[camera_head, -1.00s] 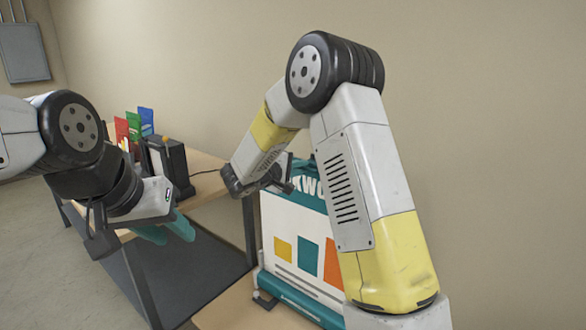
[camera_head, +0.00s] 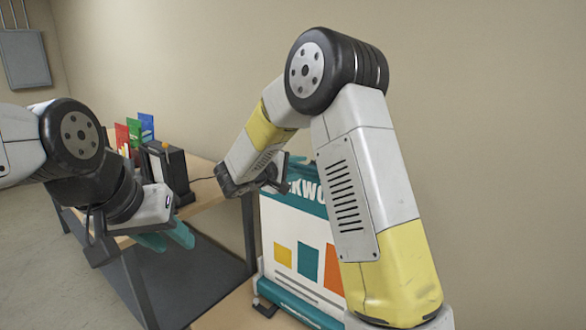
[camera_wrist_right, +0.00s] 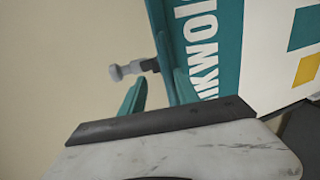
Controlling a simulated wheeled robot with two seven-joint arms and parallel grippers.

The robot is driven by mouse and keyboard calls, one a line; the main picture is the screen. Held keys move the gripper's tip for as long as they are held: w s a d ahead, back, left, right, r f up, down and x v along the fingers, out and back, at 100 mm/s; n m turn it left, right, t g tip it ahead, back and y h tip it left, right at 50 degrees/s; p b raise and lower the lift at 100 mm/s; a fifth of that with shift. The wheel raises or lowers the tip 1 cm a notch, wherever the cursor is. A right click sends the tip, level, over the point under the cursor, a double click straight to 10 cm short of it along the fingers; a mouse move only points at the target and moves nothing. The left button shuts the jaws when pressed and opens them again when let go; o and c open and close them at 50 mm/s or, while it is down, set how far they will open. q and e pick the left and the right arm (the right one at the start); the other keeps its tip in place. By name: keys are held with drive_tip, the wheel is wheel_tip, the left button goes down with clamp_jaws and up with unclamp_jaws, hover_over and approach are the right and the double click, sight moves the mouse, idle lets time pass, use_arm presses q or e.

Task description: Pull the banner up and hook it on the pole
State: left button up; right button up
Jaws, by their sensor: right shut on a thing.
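The banner (camera_head: 283,232) is white with a teal top band, partly covered lettering and coloured squares. It stands stretched above its teal base (camera_head: 300,307), partly behind my right arm. My right gripper (camera_head: 285,178) is at the banner's top and shut on its teal top edge. In the right wrist view, the banner (camera_wrist_right: 262,50) runs off to the right. A grey knob on a dark stub (camera_wrist_right: 128,71) shows beside the fingers; whether it belongs to the pole I cannot tell. My left gripper (camera_head: 165,240) is open and empty, with teal fingers apart. The pole is not clearly visible.
A wooden table (camera_head: 205,190) at the left holds a black machine (camera_head: 168,168) and red, green and blue folders (camera_head: 134,132). The banner's base stands on a lower wooden surface (camera_head: 228,312). A bare beige wall is behind.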

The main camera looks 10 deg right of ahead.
drive_tip(key=v, duration=0.6)
drive_tip(key=shift+s+a, duration=0.1)
drive_tip(key=shift+s, duration=0.05)
drive_tip(key=s+d+m+g+y, duration=0.4)
drive_tip(key=s+d+g, duration=0.3)
drive_tip(key=s+d, duration=0.7)
drive_tip(key=s+a+m+y, duration=0.1)
drive_tip(key=s+a+y, duration=0.1)
drive_tip(key=s, duration=0.3)
drive_tip(key=s+a+r+m+t+y, duration=0.1)
drive_tip(key=s+a+m+y, duration=0.1)
drive_tip(key=s, duration=0.4)
drive_tip(key=s+a+m+t+y, duration=0.1)
drive_tip(key=s+a+y, duration=0.2)
drive_tip(key=s+y, duration=0.2)
drive_tip(key=shift+s+a+r, duration=0.2)
drive_tip(key=shift+s+a, duration=0.15)
drive_tip(key=shift+s, duration=0.05)
